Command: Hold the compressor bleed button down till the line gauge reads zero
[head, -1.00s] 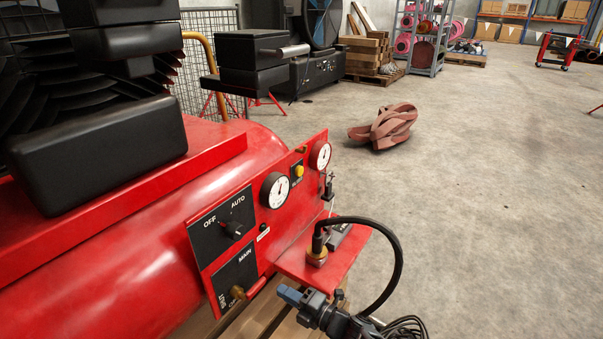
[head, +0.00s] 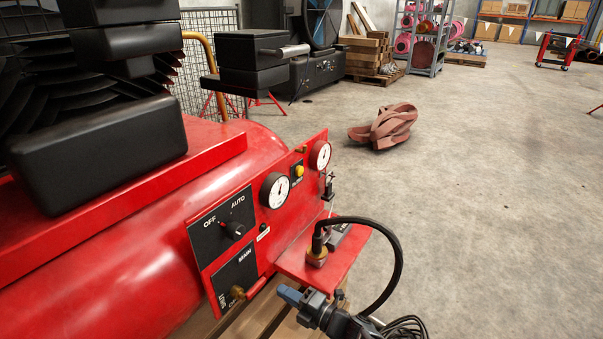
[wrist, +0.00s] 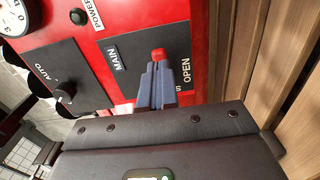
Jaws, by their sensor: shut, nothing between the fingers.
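A yellow button (head: 298,170) sits on the red panel of the compressor (head: 215,175), between two round white gauges, the nearer one (head: 275,190) and the farther one (head: 320,155). The label under the button and the needle readings are too small to read. My gripper (head: 284,292) is low in front of the panel, below and apart from the button. In the wrist view, its blue-grey fingers (wrist: 157,84) are closed together and empty, pointing towards the MAIN valve plate, with the red lever end (wrist: 158,54) just beyond the tips. Part of a gauge (wrist: 15,17) shows at the top left; the button is not visible there.
An OFF/AUTO switch (head: 234,229) and a brass valve (head: 238,292) with a red lever are on the panel. A red shelf (head: 345,262) juts out, with a brass fitting (head: 317,254) and a looping black hose (head: 399,262). Open concrete floor lies to the right.

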